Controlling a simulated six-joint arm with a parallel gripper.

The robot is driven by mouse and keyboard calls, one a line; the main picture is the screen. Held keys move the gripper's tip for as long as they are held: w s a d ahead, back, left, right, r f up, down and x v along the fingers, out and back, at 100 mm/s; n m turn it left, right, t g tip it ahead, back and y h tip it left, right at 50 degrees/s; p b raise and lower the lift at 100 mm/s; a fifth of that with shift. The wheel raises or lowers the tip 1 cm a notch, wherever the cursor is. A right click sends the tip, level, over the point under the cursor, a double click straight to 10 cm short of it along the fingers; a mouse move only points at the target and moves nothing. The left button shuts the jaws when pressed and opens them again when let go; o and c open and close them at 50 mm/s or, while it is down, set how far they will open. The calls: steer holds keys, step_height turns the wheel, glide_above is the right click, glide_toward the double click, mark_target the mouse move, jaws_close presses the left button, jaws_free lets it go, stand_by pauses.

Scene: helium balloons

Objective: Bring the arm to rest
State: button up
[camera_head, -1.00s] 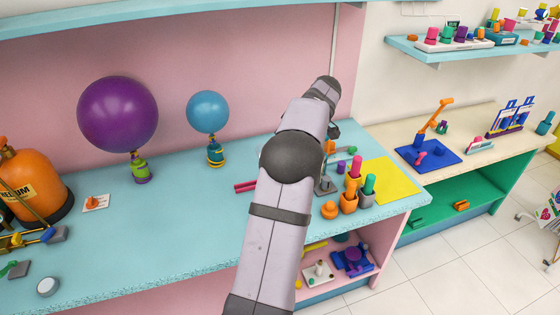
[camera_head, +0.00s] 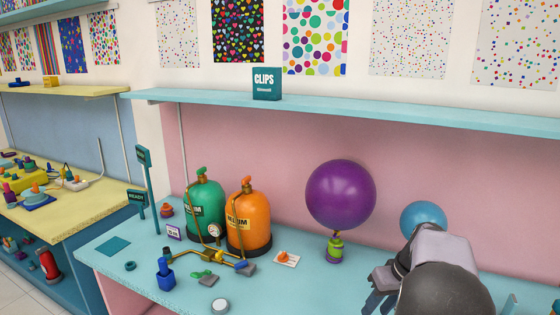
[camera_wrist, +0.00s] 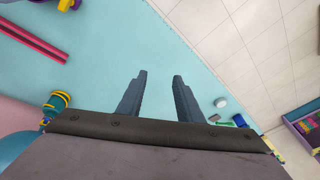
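My gripper (camera_head: 377,291) is at the lower right of the head view, above the light blue bench (camera_head: 305,290). Part of it is hidden by my arm.
Green (camera_head: 205,207) and orange (camera_head: 249,218) helium tanks stand behind brass piping on the left. A white round cap (camera_head: 220,305) lies near the bench's front edge. Two pink sticks (camera_wrist: 35,38) lie on the bench. A shelf (camera_head: 340,112) runs above.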

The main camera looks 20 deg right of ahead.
steer(key=s+a+f+n+g, duration=0.1)
steer(key=a+f, duration=0.1)
steer(key=a, duration=0.6)
steer(key=s+a+f+g, duration=0.1)
steer(key=a+f, duration=0.1)
steer(key=a, duration=0.7)
steer(key=s+a+f+n+g+h+b, duration=0.1)
steer(key=s+a+f, duration=0.4)
steer(key=s+a, duration=0.6)
steer(key=shift+a, duration=0.35)
